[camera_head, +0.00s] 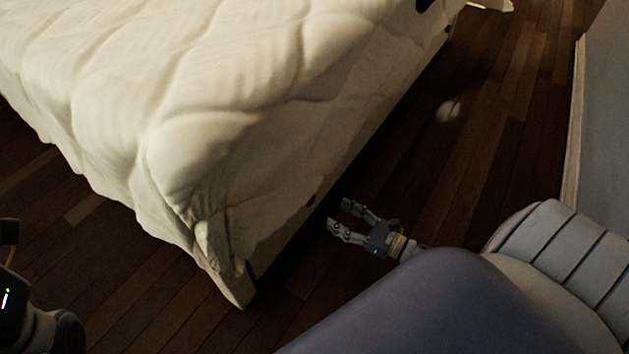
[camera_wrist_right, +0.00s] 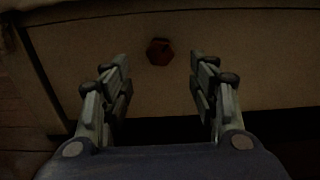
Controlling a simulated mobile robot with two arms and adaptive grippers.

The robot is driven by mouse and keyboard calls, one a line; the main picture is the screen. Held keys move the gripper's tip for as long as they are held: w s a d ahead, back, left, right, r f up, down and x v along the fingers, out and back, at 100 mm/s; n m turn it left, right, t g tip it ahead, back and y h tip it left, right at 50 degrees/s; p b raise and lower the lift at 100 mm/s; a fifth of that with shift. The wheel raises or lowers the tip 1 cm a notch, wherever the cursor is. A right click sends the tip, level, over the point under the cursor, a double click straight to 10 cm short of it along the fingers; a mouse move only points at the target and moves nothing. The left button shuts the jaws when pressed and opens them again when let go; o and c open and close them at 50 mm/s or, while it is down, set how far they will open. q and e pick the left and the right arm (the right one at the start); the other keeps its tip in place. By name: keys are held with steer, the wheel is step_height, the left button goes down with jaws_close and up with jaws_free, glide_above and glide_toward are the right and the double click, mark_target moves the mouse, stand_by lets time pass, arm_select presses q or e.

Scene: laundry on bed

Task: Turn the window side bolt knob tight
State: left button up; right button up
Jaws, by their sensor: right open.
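The bolt knob (camera_wrist_right: 160,52) is a small dark reddish, roughly hexagonal knob on the pale side panel of the bed frame. In the right wrist view it sits ahead of and between my open fingertips, not touched by them. In the head view a small dark spot on the bed's side, likely this knob (camera_head: 311,201), shows just left of my right gripper (camera_head: 340,217). My right gripper is open and empty, pointing at the bed side; it also fills the lower part of the right wrist view (camera_wrist_right: 160,75). Part of my left arm shows at the lower left edge; its fingers cannot be made out.
The bed with a cream quilt (camera_head: 190,90) fills the upper left. The bed's side panel (camera_wrist_right: 270,60) runs across the right wrist view, with a dark gap below. Dark wooden floor (camera_head: 470,150) lies clear between bed and the pale wall (camera_head: 604,130) at the right.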

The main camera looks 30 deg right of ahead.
mark_target(312, 200)
steer(key=b+x, duration=0.2)
steer(key=x, duration=0.7)
steer(key=shift+w+a, duration=0.1)
steer(key=shift+w, duration=0.2)
steer(key=c, duration=1)
